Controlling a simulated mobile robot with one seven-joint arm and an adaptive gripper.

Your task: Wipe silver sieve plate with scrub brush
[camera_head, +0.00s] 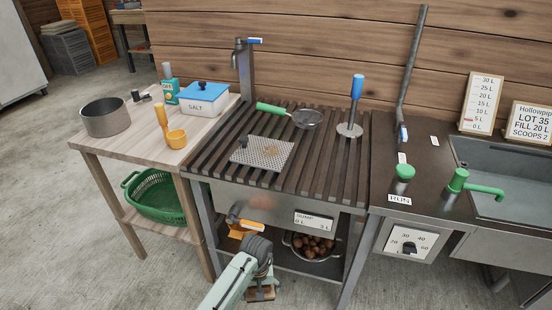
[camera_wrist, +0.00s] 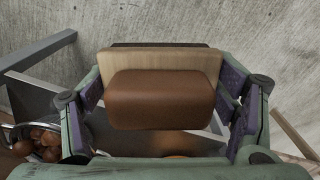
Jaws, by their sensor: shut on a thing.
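The silver sieve plate (camera_head: 262,155) lies flat on the dark slatted top of the middle bench, with a brownish patch on its mesh and a small dark knob at its left. My gripper (camera_head: 260,284) is low in front of that bench, below the level of its top and well apart from the plate. In the wrist view it is shut on the scrub brush (camera_wrist: 160,100), which has a brown grip, a pale wooden block and a dark edge beyond it. The bristles are mostly hidden.
On the slats (camera_head: 205,150) are a green-handled strainer (camera_head: 306,118) and a blue-handled tool (camera_head: 355,100). A steel tap (camera_head: 245,65) stands behind. A bowl of chestnuts (camera_head: 312,246) sits on the shelf below. The left table holds a pot (camera_head: 105,117) and a salt box (camera_head: 203,101).

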